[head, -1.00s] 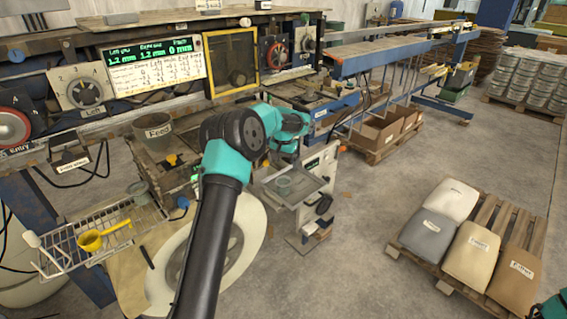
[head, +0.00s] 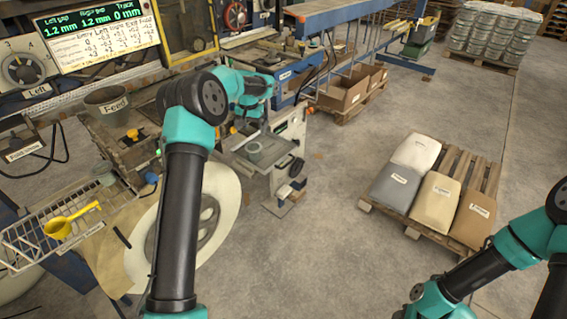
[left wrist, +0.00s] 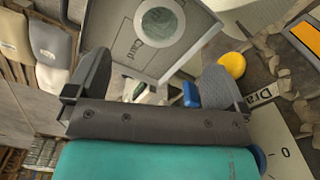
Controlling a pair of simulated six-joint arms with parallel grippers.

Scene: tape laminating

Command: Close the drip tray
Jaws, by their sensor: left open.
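A grey tray (head: 272,153) with a small grey-green cup (head: 253,150) on it juts out from the machine's side in the head view. I take it to be the drip tray, though no label naming it is readable. In the left wrist view the tray (left wrist: 125,45) lies just beyond the fingers, with the round cup (left wrist: 160,24) on it. My left gripper (left wrist: 152,88) is open, with nothing between its fingers; I cannot tell if it touches the tray. In the head view its fingers are too small to make out. My right arm enters at lower right, its gripper out of frame.
A feed pot (head: 106,106) stands on the machine at left. A wire basket (head: 75,225) with a yellow scoop (head: 58,228) hangs below it. A pallet of sacks (head: 430,190) stands on the floor at right. Open floor lies between the pallet and the machine.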

